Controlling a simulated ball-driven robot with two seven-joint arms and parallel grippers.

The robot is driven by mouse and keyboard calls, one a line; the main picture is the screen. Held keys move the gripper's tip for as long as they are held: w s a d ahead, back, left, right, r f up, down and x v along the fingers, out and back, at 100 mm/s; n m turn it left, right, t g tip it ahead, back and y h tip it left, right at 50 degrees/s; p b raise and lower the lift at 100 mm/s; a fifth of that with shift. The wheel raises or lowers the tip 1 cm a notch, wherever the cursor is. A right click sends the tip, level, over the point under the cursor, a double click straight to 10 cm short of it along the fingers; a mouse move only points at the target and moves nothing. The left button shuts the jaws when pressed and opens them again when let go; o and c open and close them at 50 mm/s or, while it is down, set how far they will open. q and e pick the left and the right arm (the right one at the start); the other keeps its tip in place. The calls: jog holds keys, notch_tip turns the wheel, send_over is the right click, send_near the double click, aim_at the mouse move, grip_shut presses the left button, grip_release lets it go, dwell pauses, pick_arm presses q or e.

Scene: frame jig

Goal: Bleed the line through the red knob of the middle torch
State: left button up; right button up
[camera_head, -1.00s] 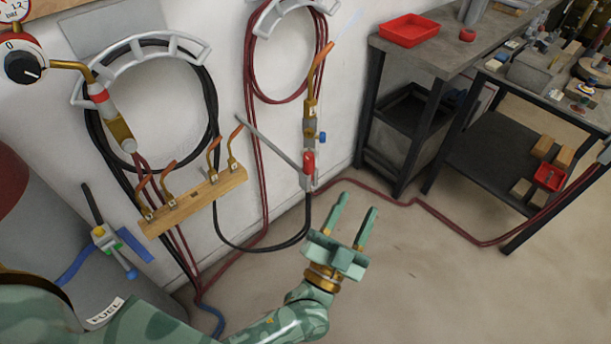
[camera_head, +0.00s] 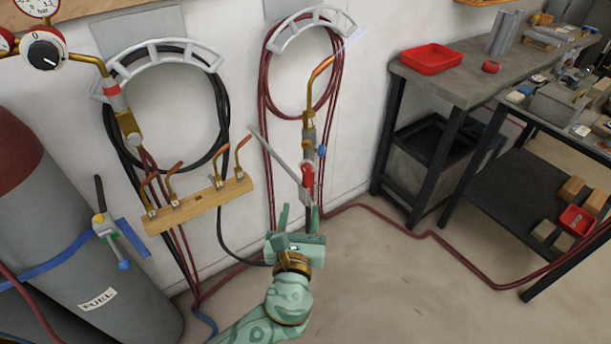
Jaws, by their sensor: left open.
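A torch (camera_head: 308,135) with a brass body and a copper tip hangs upright against the white wall, near the middle of the head view. Its red knob (camera_head: 307,174) is at its lower end, and a blue knob (camera_head: 322,151) is on its right side. My left gripper (camera_head: 299,214) is open and empty, just below the red knob in the picture. Its fingers point up toward the knob. I cannot tell whether a fingertip touches the torch's lower end or hose. My right gripper is not in view.
A grey rod (camera_head: 272,153) slants beside the torch. A wooden rack (camera_head: 200,206) with several copper tips is to the left, near a fuel cylinder (camera_head: 75,265). A workbench (camera_head: 455,80) with a red tray (camera_head: 431,59) stands right. The floor between is mostly clear, with a red hose across it.

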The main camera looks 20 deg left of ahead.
aim_at(306, 170)
pick_arm(q)
jog(key=b+x, duration=0.2)
jog(key=x, duration=1)
jog(key=shift+w+f, duration=0.1)
jog(key=c, duration=1)
